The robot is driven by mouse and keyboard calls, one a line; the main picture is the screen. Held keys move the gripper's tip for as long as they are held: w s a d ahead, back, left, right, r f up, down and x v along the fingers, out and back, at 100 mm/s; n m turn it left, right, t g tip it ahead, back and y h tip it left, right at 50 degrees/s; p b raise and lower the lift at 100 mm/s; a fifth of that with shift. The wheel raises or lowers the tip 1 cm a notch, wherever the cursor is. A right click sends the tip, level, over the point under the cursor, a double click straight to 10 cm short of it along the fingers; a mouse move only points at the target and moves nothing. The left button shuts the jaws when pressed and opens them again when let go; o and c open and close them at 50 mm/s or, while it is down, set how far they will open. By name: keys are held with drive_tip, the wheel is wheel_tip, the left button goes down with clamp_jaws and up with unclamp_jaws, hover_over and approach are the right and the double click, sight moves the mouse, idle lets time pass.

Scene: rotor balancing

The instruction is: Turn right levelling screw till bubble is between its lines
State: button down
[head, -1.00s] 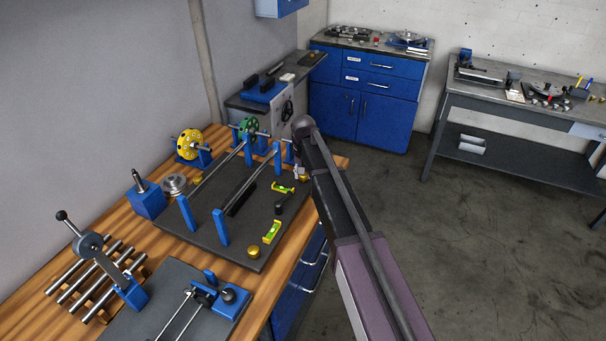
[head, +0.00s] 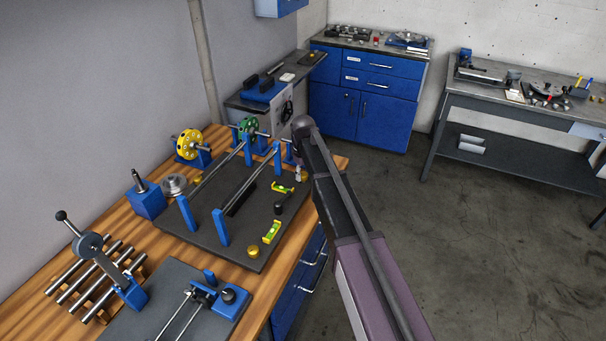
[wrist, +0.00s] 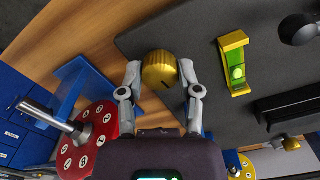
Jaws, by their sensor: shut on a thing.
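A brass levelling screw (wrist: 159,72) with a dark slot mark shows in the wrist view, at the edge of the dark base plate (head: 215,235). My gripper (wrist: 160,82) is shut on this screw, a finger on either side of it. In the head view my gripper (head: 298,172) is at the plate's far right corner, partly hidden by my arm. A spirit level with a green vial (wrist: 236,66) in a yellow frame lies beside the screw; its bubble is a pale spot, too small to place against the lines. It also shows in the head view (head: 282,188).
A second green-vial level (head: 271,232) and another brass screw (head: 253,252) are at the plate's near right. A black knob (head: 279,207) stands between the levels. Blue posts (head: 220,227) carry rails on the plate. A red disc (wrist: 92,140) is close left of my gripper.

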idle(0.4)
drive_tip(key=shift+c, duration=1.5)
unclamp_jaws()
drive_tip(key=shift+m, duration=0.4)
